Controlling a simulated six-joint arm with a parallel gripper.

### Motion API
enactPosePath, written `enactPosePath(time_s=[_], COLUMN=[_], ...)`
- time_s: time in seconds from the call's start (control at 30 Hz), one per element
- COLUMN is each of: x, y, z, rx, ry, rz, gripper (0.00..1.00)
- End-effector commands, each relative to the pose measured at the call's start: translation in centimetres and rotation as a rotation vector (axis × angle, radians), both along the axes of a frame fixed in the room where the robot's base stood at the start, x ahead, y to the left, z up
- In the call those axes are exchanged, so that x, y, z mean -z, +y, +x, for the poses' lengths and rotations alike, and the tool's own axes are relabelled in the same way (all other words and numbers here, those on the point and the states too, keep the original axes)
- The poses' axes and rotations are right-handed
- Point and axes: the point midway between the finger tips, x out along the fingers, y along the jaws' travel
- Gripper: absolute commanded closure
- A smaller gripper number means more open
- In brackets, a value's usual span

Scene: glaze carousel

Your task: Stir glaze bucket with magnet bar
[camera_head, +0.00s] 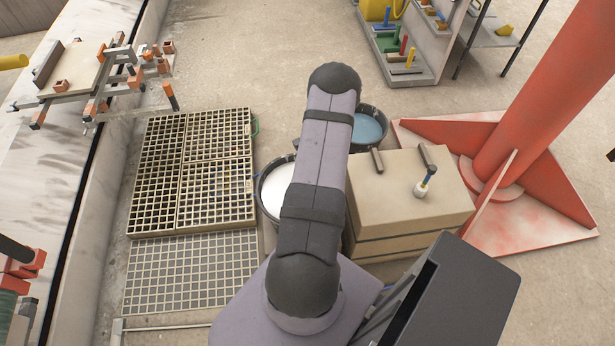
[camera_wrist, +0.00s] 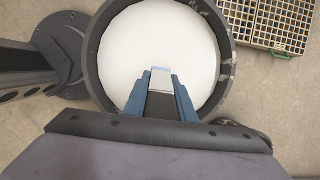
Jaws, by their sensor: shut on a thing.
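In the wrist view, my gripper (camera_wrist: 160,82) has two blue fingers shut on a small pale grey block with a light blue end (camera_wrist: 160,76), which may be the magnet bar. The fingers overlap a dark round bucket (camera_wrist: 92,48) filled with smooth white glaze (camera_wrist: 135,45). The block's height above the glaze, or whether it touches it, is unclear. In the head view, the white-filled bucket (camera_head: 263,203) is partly covered by my arm. My gripper is hidden there.
A second bucket with blue-grey liquid (camera_head: 368,128) stands behind my arm. Grid racks (camera_head: 185,170) lie left. A red column (camera_head: 540,90) stands at right.

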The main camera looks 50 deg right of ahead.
Motion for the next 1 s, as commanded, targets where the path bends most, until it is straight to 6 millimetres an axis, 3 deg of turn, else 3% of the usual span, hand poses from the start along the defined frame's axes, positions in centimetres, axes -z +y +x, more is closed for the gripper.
enactPosePath(time_s=[0.27, 0.7, 1.0], x=[-1.2, -4.9, -5.0], y=[0.0, 0.0, 0.0], z=[0.0, 0.0, 0.0], rx=[0.0, 0.0, 0.0], ry=[-0.001, -0.001, 0.0], rz=[-0.001, -0.001, 0.0], gripper=[1.0, 1.0, 1.0])
